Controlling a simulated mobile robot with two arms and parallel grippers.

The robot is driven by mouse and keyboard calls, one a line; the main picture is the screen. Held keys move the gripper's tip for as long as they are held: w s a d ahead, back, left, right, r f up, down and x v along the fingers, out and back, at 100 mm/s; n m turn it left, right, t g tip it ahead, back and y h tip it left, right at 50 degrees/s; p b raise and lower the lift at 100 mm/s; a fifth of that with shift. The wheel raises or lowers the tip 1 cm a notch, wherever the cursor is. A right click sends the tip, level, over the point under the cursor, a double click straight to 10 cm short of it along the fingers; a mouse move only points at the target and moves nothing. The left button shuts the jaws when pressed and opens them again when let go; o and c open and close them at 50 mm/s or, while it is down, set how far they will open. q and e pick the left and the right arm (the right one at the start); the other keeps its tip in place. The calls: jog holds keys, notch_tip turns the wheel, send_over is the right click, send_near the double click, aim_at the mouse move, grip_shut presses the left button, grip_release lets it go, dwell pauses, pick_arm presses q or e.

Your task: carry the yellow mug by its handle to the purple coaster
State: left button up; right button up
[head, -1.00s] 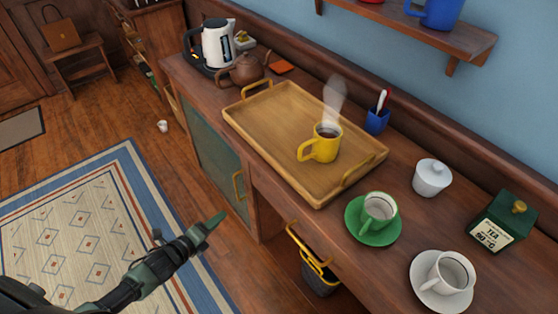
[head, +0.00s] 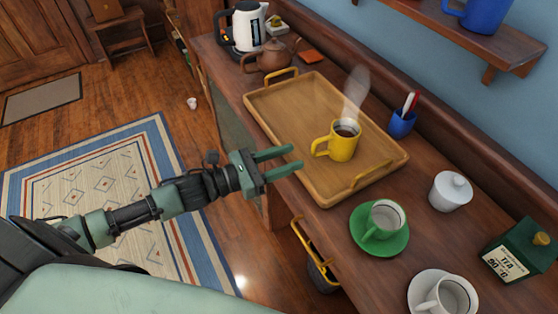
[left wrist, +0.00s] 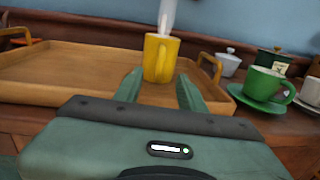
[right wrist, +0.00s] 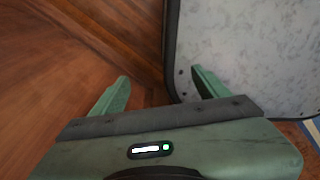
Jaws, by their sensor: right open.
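The yellow mug (head: 345,147) stands upright and steaming on the wooden tray (head: 285,125), filled with dark liquid. Its handle (head: 320,147) points left, toward my left gripper (head: 297,157). That gripper is open and empty, at the tray's near edge and short of the handle. In the left wrist view the mug (left wrist: 160,57) stands beyond and between the open fingers (left wrist: 159,78), its handle toward me. My right gripper (right wrist: 160,78) is open and empty, low over the wooden floor. I see no purple coaster in these views.
A green cup on a green saucer (head: 364,243), a white cup (head: 447,299), a lidded white jar (head: 450,192) and a tea tin (head: 515,252) stand right of the tray. A blue pen cup (head: 402,124), teapot (head: 271,57), kettle (head: 247,27) and orange square (head: 312,57) are behind.

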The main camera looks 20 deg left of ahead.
aim_at(312, 149)
pick_arm(q)
jog(key=shift+b+x, duration=0.55)
jog(key=shift+x, duration=2.75)
pick_arm(e)
jog(key=shift+d+f, duration=0.5)
pick_arm(q)
grip_shut()
pick_arm(e)
jog(key=shift+a, duration=0.15)
pick_arm(q)
jog(key=shift+r, duration=0.15)
jog(key=shift+r+p, duration=0.8)
jog(key=shift+r, duration=0.1)
jog(key=shift+r+p, duration=1.6)
jog(key=shift+r, duration=0.45)
pick_arm(e)
notch_tip(312, 149, up, 5)
jog(key=shift+f, duration=0.15)
